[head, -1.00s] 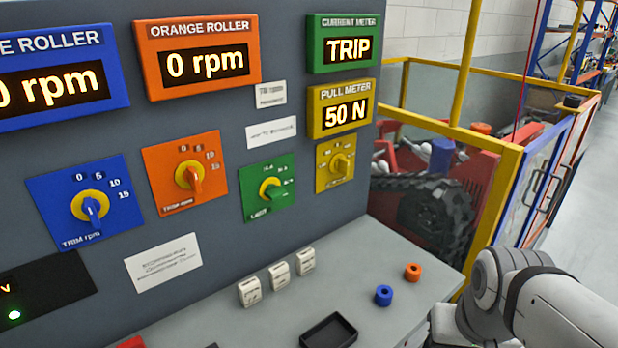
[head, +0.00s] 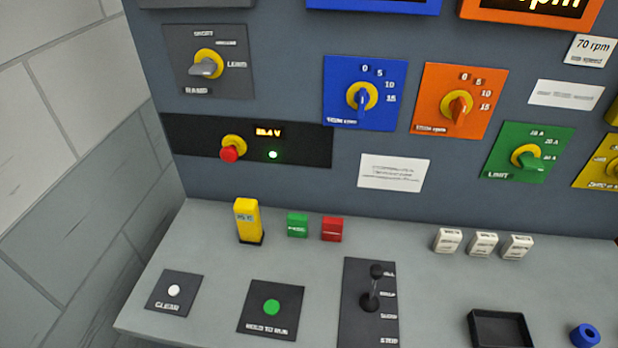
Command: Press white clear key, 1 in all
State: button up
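The white clear key (head: 174,291) is a small round white button on a dark square plate labelled CLEAR. It sits at the front left of the grey desk in the head view, and nothing covers it. My gripper is not in this view, so its place relative to the key cannot be seen.
A green button plate (head: 271,307) lies right of the clear key, then a black lever (head: 372,290). A yellow block (head: 247,220) stands behind, beside green (head: 297,225) and red (head: 332,229) blocks. A black tray (head: 500,328) lies right. A wall (head: 60,150) rises at left.

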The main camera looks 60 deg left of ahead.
aim_at(175, 290)
jog(key=u, duration=3.2)
jog(key=k, duration=0.75)
jog(key=z, duration=0.05)
jog(key=i, duration=0.75)
jog(key=u, duration=0.15)
